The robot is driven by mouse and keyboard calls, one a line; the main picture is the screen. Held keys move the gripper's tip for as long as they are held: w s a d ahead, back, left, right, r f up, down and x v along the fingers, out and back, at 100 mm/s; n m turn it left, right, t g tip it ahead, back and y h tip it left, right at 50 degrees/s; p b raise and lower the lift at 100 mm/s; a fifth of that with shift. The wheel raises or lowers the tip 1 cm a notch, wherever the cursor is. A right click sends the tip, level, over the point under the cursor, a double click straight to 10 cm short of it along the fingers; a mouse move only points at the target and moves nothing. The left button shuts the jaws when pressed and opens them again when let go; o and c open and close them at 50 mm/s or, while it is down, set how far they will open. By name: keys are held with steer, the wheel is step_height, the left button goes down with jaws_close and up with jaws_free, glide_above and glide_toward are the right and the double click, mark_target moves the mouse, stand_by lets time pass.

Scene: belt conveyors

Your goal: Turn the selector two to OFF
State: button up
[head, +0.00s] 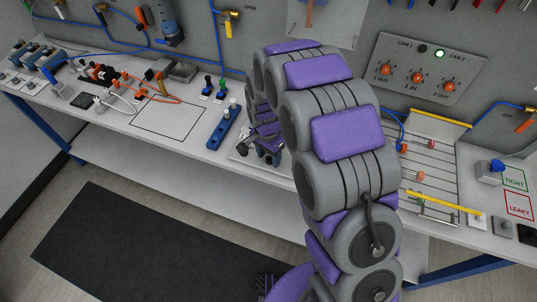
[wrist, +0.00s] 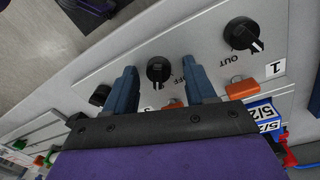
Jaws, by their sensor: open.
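In the wrist view a grey panel (wrist: 210,50) carries a row of black rotary knobs. The middle knob, apparently selector two (wrist: 160,71), lies between the two blue fingers of my gripper (wrist: 159,69). The gripper is open, with a gap showing on both sides of the knob. A partly covered OFF label is beside the right finger. The knob's pointer setting is hard to read. In the head view my gripper (head: 269,157) is low over the bench, and my arm hides much of the panel.
In the wrist view a knob marked OUT and 1 (wrist: 243,35) is at right and another knob (wrist: 100,95) at left. Orange blocks (wrist: 241,89) and blue 5/2 parts (wrist: 264,115) lie close by. The head view shows a blue bar (head: 222,130) left of my gripper.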

jaws_close()
stand_by(0.4)
steer(key=shift+r+n+p, duration=0.1)
steer(key=shift+n+p, duration=0.2)
steer(key=shift+p, duration=0.05)
steer(key=shift+r+n+p, duration=0.1)
steer(key=shift+n+p, duration=0.7)
steer(key=shift+n, duration=0.2)
steer(key=n+p, duration=0.1)
steer(key=n, duration=0.1)
steer(key=shift+n+t+p, duration=0.3)
steer(key=shift+p, duration=0.1)
steer(key=n+p, duration=0.1)
steer(key=n, duration=0.1)
steer(key=shift+s+n+p, duration=0.1)
steer(key=shift+n+p, duration=0.25)
steer(key=shift+n, duration=0.05)
steer(key=shift+n+p, duration=1.05)
steer(key=shift+n, duration=0.95)
